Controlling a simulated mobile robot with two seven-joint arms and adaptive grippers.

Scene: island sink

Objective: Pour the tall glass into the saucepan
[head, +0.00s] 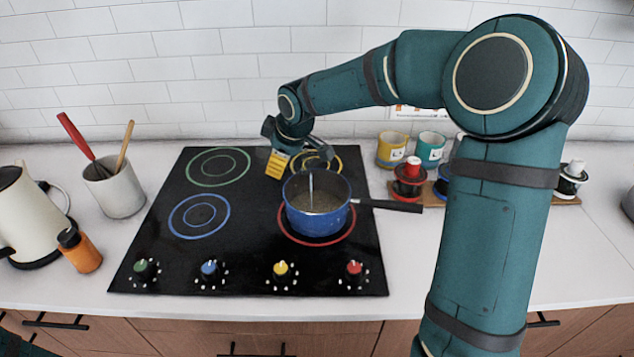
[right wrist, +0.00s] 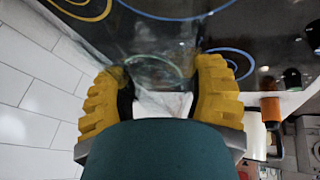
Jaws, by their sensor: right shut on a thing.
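The blue saucepan (head: 306,222) stands on the red-ringed burner, its dark handle pointing right. A brownish content shows inside it. My right gripper (head: 290,163) is above the pan's back left side, its yellow fingers shut on the clear tall glass. In the right wrist view the fingers (right wrist: 160,92) press on both sides of the glass (right wrist: 152,68), whose round rim faces away from the camera. In the head view the glass is hard to make out. A thin pale vertical streak (head: 311,186) drops into the pan; it looks like falling liquid. My left gripper is out of view.
The black cooktop (head: 160,250) has knobs along its front edge. A utensil crock (head: 118,192), a kettle (head: 25,215) and an orange bottle (head: 82,252) stand at left. Mugs (head: 392,150) and a red-topped jar (head: 410,178) stand at right. A tiled wall is behind.

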